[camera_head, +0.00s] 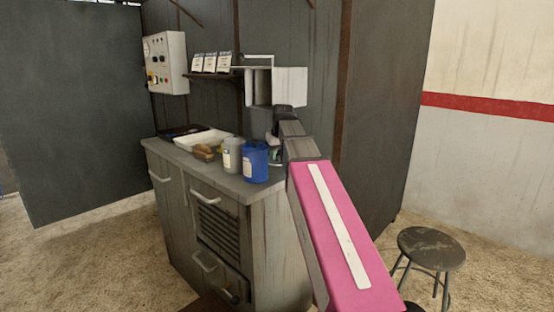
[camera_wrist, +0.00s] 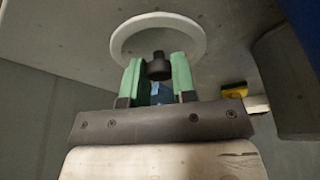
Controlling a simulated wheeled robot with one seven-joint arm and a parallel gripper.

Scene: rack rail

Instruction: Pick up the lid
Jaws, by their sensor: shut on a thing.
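The lid (camera_wrist: 119,42) shows in the wrist view as a round disc with a pale rim and a grey, apparently see-through middle. A dark knob (camera_wrist: 158,66) stands at its centre. My gripper (camera_wrist: 157,72) has green fingers, one on each side of the knob, and is shut on it. The lid is beyond the fingertips, against a grey surface; I cannot tell whether it touches that surface. In the head view my gripper is mostly hidden among the arm links and behind the blue container, and the lid cannot be made out.
A blue container (camera_head: 255,164) and a grey jar (camera_head: 232,157) stand on the cabinet top (camera_head: 222,182) close to my arm. A white tray (camera_head: 203,139) lies further left. A yellow-and-dark item (camera_wrist: 233,90) is right of my gripper. A stool (camera_head: 431,249) stands right of the cabinet.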

